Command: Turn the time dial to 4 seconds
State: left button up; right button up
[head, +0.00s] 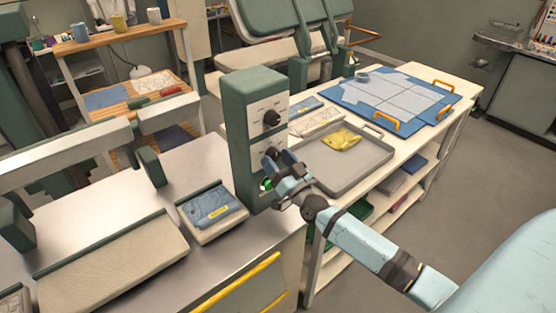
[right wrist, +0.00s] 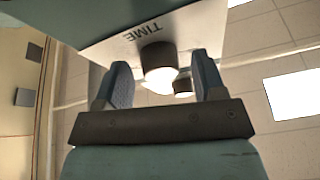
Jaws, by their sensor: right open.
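The green control box (head: 252,140) stands upright on the metal table with two black dials on its pale front panel. The upper dial (head: 271,118) is in clear view. The lower dial is largely hidden by my right gripper (head: 275,160) in the head view. In the right wrist view, a black dial (right wrist: 158,60) sits beside the upside-down TIME lettering (right wrist: 146,31). My open right gripper (right wrist: 164,80) has one finger on each side of this dial, with visible gaps. The pointer setting cannot be read. Another dial (right wrist: 184,86) shows beyond it. My left gripper is not in view.
A green button (head: 267,184) is low on the box, close to my right gripper. A grey tray (head: 350,175) with a yellow cloth (head: 341,139) lies to the right. A small pad with a blue folded cloth (head: 210,206) lies left of the box.

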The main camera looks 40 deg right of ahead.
jog(key=c, duration=0.9)
jog(key=shift+n, duration=0.4)
jog(key=n+y, duration=0.2)
jog(key=n, duration=0.1)
jog(key=n+g+y, duration=0.1)
jog(key=n+y, duration=0.1)
jog(key=n, duration=0.2)
jog(key=shift+d+n, duration=0.2)
jog(key=shift+n, duration=0.1)
jog(key=n+g+y, duration=0.1)
jog(key=n+y, duration=0.1)
jog(key=n, duration=0.2)
jog(key=shift+d+r+n+p, duration=0.1)
jog(key=shift+n+p, duration=0.2)
jog(key=shift+n+g+y, duration=0.4)
jog(key=shift+n+g, duration=0.4)
jog(key=shift+n, duration=0.7)
jog(key=shift+n+p, duration=0.3)
jog(key=shift+n, duration=0.1)
jog(key=o, duration=0.9)
